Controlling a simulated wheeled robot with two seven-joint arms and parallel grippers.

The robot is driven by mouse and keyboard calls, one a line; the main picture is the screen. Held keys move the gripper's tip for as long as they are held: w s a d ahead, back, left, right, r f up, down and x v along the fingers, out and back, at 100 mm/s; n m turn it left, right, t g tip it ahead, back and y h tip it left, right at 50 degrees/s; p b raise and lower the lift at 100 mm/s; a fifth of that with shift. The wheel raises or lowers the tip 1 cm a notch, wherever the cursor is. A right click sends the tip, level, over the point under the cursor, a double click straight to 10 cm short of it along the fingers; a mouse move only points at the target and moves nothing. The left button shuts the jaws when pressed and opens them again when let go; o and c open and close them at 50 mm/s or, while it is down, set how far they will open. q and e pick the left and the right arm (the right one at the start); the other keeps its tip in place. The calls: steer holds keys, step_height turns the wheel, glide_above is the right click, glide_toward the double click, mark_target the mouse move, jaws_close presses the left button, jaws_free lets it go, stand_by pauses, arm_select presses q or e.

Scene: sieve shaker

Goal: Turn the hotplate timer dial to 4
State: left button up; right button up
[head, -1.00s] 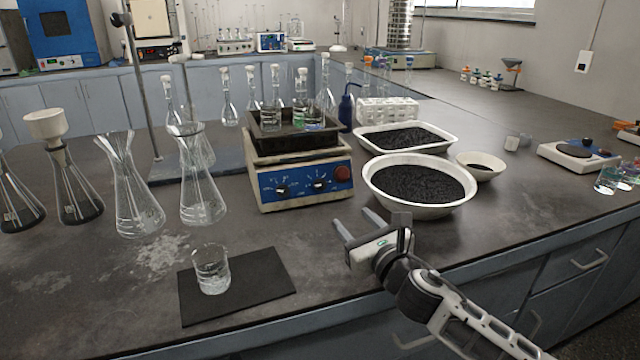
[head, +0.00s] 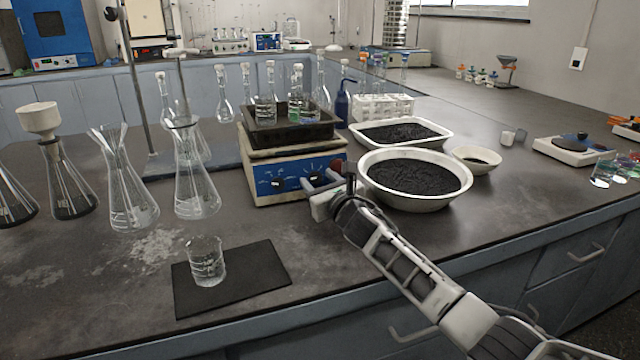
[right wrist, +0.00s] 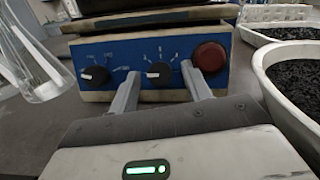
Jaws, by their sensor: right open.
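The hotplate (head: 262,190) has a blue front panel with two black dials and a red button (right wrist: 210,57). In the right wrist view, the left dial (right wrist: 95,76) and right dial (right wrist: 159,74) each have a white pointer mark on the left side. The scale print is too small to read, so I cannot tell which is the timer. My right gripper (head: 321,178) is open at the panel; it also shows in the right wrist view (right wrist: 158,74). Its fingers lie either side of the right dial, with no clear contact. My left gripper is out of view.
A black tray (head: 262,137) with glassware sits on the hotplate. A white bowl (head: 378,197) of black granules stands close right of my gripper. Flasks (head: 190,185) stand to the left. A beaker (head: 206,262) sits on a dark mat (head: 255,280) in front.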

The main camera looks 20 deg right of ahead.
steer(key=c, duration=1)
